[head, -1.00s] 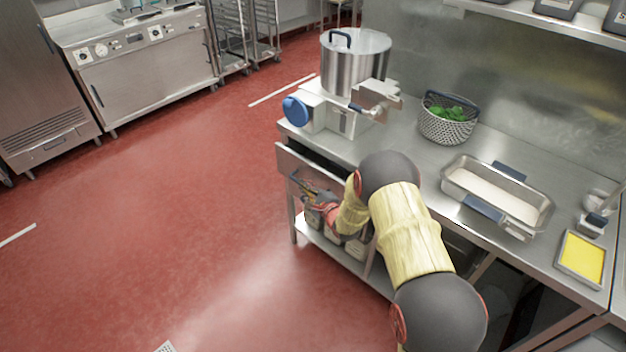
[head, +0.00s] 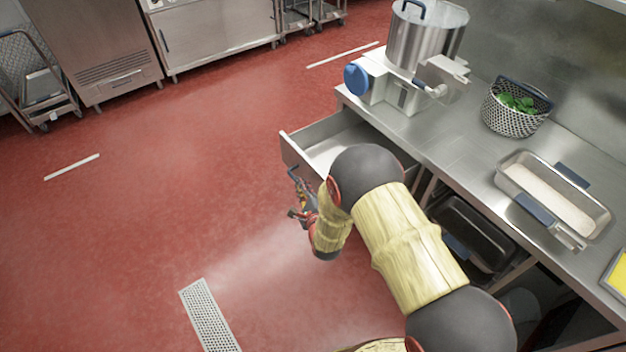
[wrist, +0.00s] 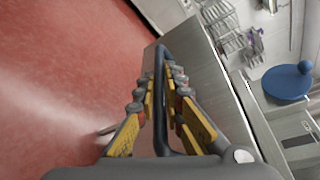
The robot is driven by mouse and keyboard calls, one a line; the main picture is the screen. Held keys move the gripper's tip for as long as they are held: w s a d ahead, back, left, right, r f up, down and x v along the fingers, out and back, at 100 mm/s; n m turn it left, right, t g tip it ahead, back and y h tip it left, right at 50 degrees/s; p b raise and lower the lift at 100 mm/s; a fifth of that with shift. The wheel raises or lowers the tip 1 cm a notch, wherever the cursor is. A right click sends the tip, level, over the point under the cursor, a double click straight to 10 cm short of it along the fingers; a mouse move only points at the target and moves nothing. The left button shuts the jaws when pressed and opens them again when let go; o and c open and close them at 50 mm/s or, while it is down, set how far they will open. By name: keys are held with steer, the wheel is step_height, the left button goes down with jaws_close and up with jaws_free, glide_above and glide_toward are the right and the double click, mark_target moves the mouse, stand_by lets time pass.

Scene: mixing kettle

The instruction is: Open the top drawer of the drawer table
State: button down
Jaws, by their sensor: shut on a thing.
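The top drawer (head: 345,141) of the steel drawer table (head: 422,140) is pulled well out, and its pale, bare inside shows in the head view. My gripper (head: 294,192) is at the drawer's front, low and to the left of the table. In the wrist view my gripper (wrist: 163,85) is shut on the dark bar handle (wrist: 160,62), which runs between its yellow-padded fingers. The drawer front (wrist: 188,70) shows beside the fingers. My arm hides part of the drawer's near side in the head view.
On the tabletop stand a mixing kettle (head: 428,38) with a blue knob (head: 356,79), a basket of green leaves (head: 515,110) and a steel pan (head: 550,195). A black pan (head: 472,235) sits below.

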steer(key=shift+s+a+f, duration=0.1)
steer(key=shift+s+a, duration=0.45)
steer(key=shift+a, duration=0.1)
steer(key=c, duration=2.2)
jaws_free()
steer(key=shift+o, duration=0.2)
steer(key=shift+w, duration=0.1)
steer(key=v, duration=1.2)
